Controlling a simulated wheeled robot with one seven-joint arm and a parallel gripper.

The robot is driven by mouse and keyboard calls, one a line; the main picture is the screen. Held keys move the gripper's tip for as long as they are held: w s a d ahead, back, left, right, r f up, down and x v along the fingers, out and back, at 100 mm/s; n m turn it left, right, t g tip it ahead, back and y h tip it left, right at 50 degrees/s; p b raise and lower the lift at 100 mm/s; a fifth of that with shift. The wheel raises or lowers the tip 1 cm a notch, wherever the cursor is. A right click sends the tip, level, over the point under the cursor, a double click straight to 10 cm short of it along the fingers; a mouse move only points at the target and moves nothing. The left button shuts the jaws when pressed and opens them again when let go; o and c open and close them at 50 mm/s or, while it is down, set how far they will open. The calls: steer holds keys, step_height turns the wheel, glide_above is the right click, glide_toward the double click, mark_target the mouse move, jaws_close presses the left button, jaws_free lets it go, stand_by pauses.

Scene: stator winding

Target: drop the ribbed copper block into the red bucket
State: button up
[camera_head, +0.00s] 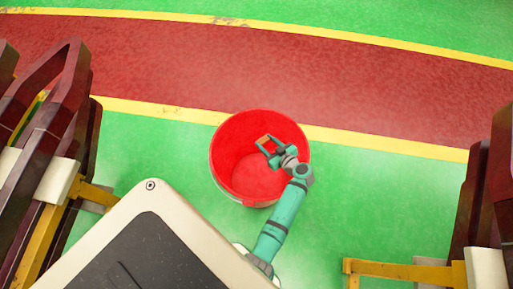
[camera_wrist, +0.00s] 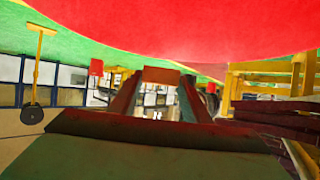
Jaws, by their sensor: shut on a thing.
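The red bucket (camera_head: 240,180) stands on the green floor in the middle of the head view, its open top facing up. My gripper (camera_head: 266,141) is over the bucket's opening, inside the rim outline as seen from above. It is shut on the copper block (camera_head: 265,138), a small orange-brown piece at the fingertips. In the wrist view the block (camera_wrist: 160,75) spans between the two fingers; its ribs are too small to tell. A broad red surface (camera_wrist: 190,25) fills the top of the wrist view; I cannot tell for sure if it is the bucket.
Dark red and yellow frames stand at the left (camera_head: 50,130) and right (camera_head: 490,190) of the head view. A red floor lane (camera_head: 350,80) with yellow edge lines runs behind the bucket. The green floor around the bucket is clear.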

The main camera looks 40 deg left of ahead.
steer(key=shift+f, duration=1.1)
steer(key=o, duration=1.4)
steer(key=shift+c, duration=0.2)
steer(key=v, duration=1.1)
steer(key=shift+f, duration=0.1)
